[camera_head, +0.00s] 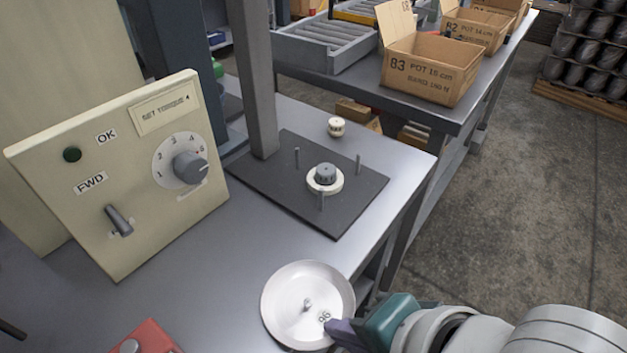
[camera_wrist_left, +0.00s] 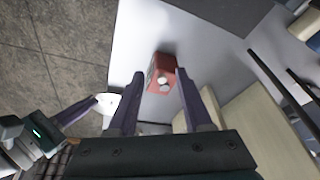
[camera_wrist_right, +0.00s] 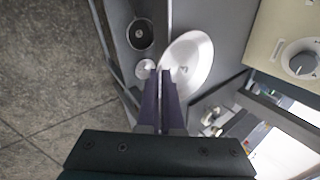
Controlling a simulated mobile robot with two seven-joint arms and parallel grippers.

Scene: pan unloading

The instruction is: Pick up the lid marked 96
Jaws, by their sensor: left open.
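The lid marked 96 (camera_head: 290,295) is a round, pale metal disc with a small central knob. It shows in the head view at bottom centre, overlapping the table's right edge. My right gripper (camera_head: 333,328) is at its near right rim, beside the number. In the right wrist view the lid (camera_wrist_right: 195,62) stands at the fingertips, and the right fingers (camera_wrist_right: 160,75) are nearly together on its rim. My left gripper (camera_wrist_left: 160,78) is open and empty, with a red box (camera_wrist_left: 162,68) beyond its fingers. The left gripper is out of the head view.
A control panel (camera_head: 110,170) with a dial and lever stands at left. A dark plate (camera_head: 290,205) with pins and a post is mid-table. The red box (camera_head: 150,338) is at the near edge. Carton B3 (camera_head: 430,75) stands on the far bench. Open floor lies right.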

